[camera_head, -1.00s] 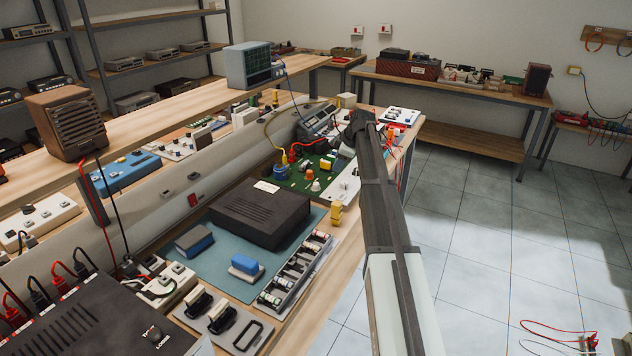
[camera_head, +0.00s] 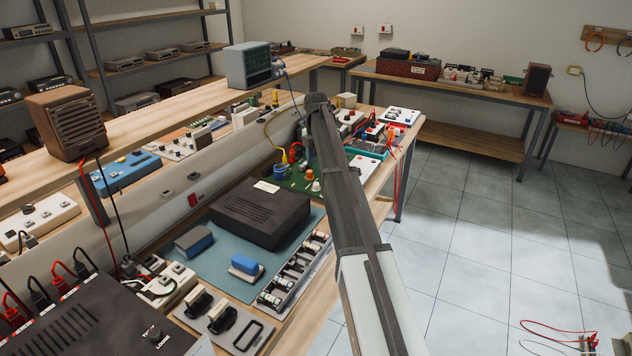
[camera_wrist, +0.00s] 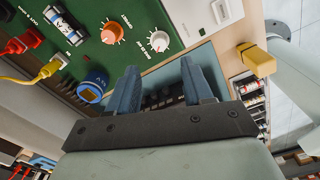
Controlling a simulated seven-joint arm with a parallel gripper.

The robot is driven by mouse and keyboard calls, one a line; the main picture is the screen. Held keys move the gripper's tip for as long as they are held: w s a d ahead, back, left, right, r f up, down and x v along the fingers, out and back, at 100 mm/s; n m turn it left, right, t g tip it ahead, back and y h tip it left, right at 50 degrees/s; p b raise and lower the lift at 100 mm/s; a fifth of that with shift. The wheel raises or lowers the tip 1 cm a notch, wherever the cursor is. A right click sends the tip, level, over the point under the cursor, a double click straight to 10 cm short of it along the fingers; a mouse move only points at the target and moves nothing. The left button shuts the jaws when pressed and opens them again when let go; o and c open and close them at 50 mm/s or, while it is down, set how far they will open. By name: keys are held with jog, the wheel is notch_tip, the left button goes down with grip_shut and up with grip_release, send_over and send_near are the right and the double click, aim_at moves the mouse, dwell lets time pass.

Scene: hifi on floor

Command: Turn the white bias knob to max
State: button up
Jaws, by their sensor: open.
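A white knob (camera_wrist: 158,41) stands on a green circuit board (camera_wrist: 75,60) in the wrist view, with an orange knob (camera_wrist: 110,32) to its left. A dark pointer mark shows on the white knob; the printed lettering is too small to read surely. My gripper (camera_wrist: 160,70) has its two blue-grey fingers spread apart with nothing between them. Its tips are just below the white knob in the picture and do not touch it.
A yellow block (camera_wrist: 258,60) is at the right in the wrist view. A black box (camera_head: 260,212) lies on the blue mat.

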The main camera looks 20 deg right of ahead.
aim_at(316, 183)
notch_tip(316, 183, down, 9)
jog(key=shift+r, duration=0.1)
dwell(0.3)
grip_shut()
dwell(0.5)
